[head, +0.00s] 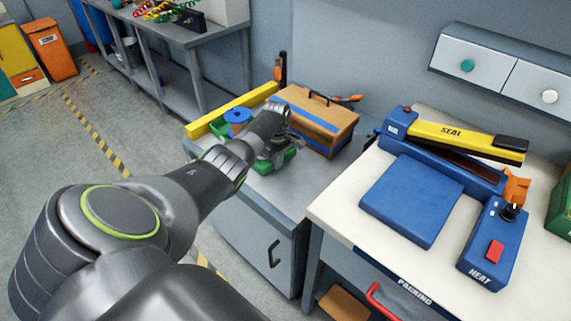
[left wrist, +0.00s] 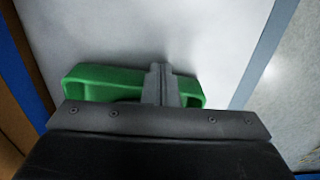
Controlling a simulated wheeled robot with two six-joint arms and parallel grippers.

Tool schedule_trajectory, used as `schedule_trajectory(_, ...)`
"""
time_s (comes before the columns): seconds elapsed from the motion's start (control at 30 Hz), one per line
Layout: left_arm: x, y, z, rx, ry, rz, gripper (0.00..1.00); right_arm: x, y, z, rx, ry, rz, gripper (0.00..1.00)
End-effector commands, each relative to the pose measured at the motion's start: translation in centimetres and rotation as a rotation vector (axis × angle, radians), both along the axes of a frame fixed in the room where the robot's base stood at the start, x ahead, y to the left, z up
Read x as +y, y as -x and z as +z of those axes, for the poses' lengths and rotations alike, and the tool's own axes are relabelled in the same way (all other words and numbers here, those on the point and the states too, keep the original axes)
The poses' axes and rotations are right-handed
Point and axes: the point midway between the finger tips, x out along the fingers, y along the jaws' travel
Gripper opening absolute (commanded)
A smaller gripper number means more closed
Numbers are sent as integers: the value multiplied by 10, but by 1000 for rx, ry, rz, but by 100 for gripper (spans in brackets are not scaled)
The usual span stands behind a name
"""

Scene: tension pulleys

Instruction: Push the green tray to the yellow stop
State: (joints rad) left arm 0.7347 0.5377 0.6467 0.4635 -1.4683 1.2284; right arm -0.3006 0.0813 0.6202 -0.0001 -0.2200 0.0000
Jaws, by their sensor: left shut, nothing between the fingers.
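The green tray (head: 284,158) lies on the grey cabinet top; its middle is hidden under my left arm. A blue round thing (head: 238,116) shows at its far part. The yellow stop (head: 232,109) is a long bar along the cabinet's far edge. The tray's far end is close to it; I cannot tell whether they touch. My left gripper (head: 267,150) is shut and empty, low at the tray's near end. In the left wrist view its fingers (left wrist: 160,72) overlap the wall of the green tray (left wrist: 105,82); contact is unclear. My right gripper is not in view.
A cardboard box (head: 318,118) with blue tape stands right of the tray. The cabinet top in front of the tray is bare. A packing table with a blue and yellow sealer (head: 455,135) stands to the right, and a grey workbench (head: 190,38) at the back left.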

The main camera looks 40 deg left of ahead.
Motion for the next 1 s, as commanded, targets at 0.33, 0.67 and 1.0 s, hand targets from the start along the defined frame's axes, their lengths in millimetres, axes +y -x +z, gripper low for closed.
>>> schedule_trajectory(0.33, 5, 1, 1, -1, -10, 3, 0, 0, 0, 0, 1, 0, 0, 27)
schedule_trajectory(0.67, 7, 1, 19, -2, -12, 3, 0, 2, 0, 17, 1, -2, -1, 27)
schedule_trajectory(1.0, 11, 2, 58, -1, -10, -1, 0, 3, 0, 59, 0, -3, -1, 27)
